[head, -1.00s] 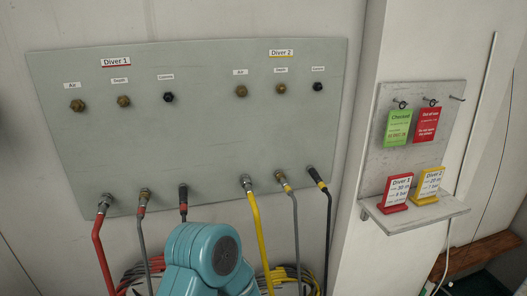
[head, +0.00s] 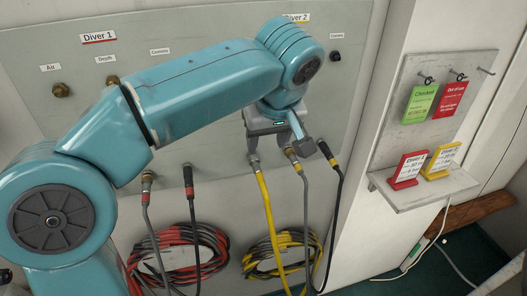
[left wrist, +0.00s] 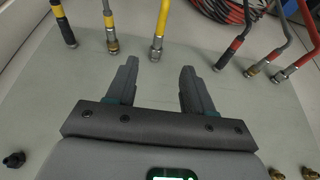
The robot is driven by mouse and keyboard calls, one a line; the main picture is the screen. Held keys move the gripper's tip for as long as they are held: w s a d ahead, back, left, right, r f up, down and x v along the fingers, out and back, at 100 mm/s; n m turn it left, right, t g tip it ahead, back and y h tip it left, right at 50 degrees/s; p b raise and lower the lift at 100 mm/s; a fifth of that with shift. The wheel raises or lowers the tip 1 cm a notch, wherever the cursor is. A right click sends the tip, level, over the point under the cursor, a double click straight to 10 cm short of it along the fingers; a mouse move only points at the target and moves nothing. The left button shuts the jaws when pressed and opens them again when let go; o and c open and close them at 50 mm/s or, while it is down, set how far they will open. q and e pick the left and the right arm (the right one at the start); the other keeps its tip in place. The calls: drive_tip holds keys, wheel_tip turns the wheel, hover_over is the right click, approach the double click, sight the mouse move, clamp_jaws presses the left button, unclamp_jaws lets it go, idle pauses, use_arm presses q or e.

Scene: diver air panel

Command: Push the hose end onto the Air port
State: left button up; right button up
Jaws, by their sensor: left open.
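The grey panel (head: 45,105) has a Diver 1 Air port (head: 61,90), a brass fitting at the left. The Diver 2 Air port is hidden behind my left arm. My left gripper (head: 278,142) is open and empty, low in front of the panel. The yellow hose (head: 266,200) hangs below it, with its metal hose end (head: 253,161) near the left finger. In the left wrist view, the yellow hose's end (left wrist: 157,50) lies ahead between the open fingers, touching neither. The red hose's end (left wrist: 277,76) is off to the right there. My right gripper is out of view.
A grey hose end (head: 291,155) and a black one (head: 326,150) hang close to the right of the gripper. Coiled hoses (head: 180,255) hang below. A small shelf (head: 425,192) with cards stands out at the right.

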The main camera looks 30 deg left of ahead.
sight(260, 175)
use_arm(q)
drive_tip(key=x, duration=1.4)
drive_tip(key=shift+d+f+p, duration=0.1)
drive_tip(key=shift+f+p, duration=0.2)
drive_tip(key=shift+f, duration=0.1)
drive_tip(key=shift+w+f, duration=0.1)
drive_tip(key=shift+f, duration=0.1)
drive_tip(key=shift+r, duration=0.1)
clamp_jaws()
